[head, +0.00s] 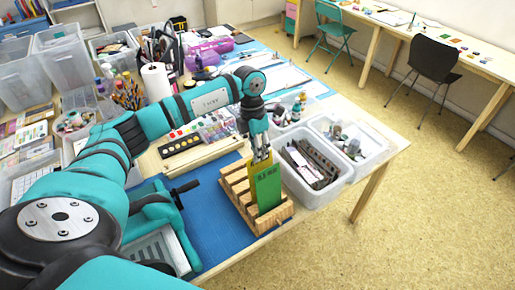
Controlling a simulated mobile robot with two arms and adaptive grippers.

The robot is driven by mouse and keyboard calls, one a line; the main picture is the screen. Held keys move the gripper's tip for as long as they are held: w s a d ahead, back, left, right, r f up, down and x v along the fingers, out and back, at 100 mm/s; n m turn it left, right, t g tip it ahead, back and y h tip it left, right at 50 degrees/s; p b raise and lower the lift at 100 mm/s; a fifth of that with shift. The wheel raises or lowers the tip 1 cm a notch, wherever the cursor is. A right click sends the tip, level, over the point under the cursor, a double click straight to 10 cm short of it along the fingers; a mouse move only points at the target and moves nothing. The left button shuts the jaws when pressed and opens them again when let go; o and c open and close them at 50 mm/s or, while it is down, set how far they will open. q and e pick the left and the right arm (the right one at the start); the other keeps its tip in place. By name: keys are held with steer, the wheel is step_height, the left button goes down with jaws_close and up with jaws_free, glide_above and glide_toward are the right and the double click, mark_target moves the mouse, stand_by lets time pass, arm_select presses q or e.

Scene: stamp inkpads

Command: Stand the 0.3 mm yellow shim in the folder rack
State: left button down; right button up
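The shim (267,188), a thin upright yellow-green sheet with dark lettering that seems to read 0.3 mm, is at the slotted wooden rack (233,188). My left gripper (262,158) comes down from above, with its fingers at the shim's top edge, and appears shut on it. The shim's lower end overlaps the rack's right-hand part; I cannot tell whether it rests in a slot or hangs just above. The other slots that show look empty. My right gripper does not show.
The rack stands on a blue mat (208,228) near the table's front edge. Clear bins (312,198) with small items stand close on its right. A paint palette (181,143) lies behind.

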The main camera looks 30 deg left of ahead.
arm_select(q)
steer(key=shift+f, duration=0.55)
steer(key=c, duration=1.4)
jaws_free()
steer(key=shift+r, duration=0.15)
steer(key=r+p, duration=0.1)
steer(key=r, duration=0.2)
steer(key=r+p, duration=0.1)
steer(key=shift+w+a+r+p, duration=0.1)
steer(key=shift+a+r+p, duration=0.2)
steer(key=shift+r, duration=0.1)
step_height(320, 180, up, 12)
steer(key=w+a, duration=0.1)
steer(key=a, duration=0.1)
steer(key=shift+f, duration=0.15)
